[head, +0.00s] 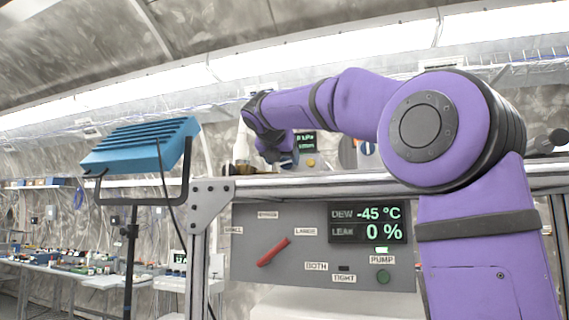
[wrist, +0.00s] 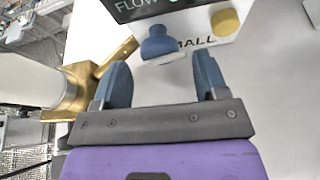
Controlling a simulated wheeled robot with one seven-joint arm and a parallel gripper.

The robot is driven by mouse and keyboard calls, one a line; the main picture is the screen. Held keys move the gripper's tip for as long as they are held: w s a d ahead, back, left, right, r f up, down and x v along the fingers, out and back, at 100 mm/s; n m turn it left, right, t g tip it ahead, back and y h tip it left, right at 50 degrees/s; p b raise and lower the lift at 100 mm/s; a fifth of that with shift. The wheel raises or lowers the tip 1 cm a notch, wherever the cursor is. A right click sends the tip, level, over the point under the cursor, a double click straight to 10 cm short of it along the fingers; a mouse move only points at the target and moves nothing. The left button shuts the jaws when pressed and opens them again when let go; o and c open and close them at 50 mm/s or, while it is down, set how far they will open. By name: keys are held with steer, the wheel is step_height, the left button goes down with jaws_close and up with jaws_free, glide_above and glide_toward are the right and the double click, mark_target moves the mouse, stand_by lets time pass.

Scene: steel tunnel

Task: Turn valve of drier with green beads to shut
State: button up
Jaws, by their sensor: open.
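My gripper (wrist: 160,85) is open and empty in the wrist view, its two blue-grey fingers apart. A blue knob (wrist: 158,42) lies beyond the gap between them. A brass fitting (wrist: 80,92) with a flat brass bar (wrist: 118,57) is just left of the left finger; I cannot tell whether they touch. In the head view my gripper (head: 283,157) is above the bench top, right of a pale upright column (head: 241,143) with a brass base (head: 240,169). No green beads can be made out, so I cannot tell which drier this is.
A yellow knob (wrist: 226,22) and a dark "FLOW" display (wrist: 150,8) are beyond my fingers. Below the bench rail is a grey panel (head: 285,215) with a red lever (head: 273,252) and a display (head: 367,222) reading -45 °C and 0 %. A blue lamp (head: 140,145) stands left.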

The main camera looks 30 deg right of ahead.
mark_target(287, 164)
steer(key=shift+x, duration=1.15)
steer(key=c, duration=0.9)
steer(key=shift+c, duration=0.2)
steer(key=shift+s+m, duration=0.1)
steer(key=shift+m, duration=0.2)
steer(key=shift+m+t+y, duration=0.5)
steer(key=shift+m+t, duration=0.1)
steer(key=shift+m, duration=0.3)
steer(key=shift+m+t+y, duration=0.3)
steer(key=shift+m+t, duration=0.5)
steer(key=shift+m, duration=0.7)
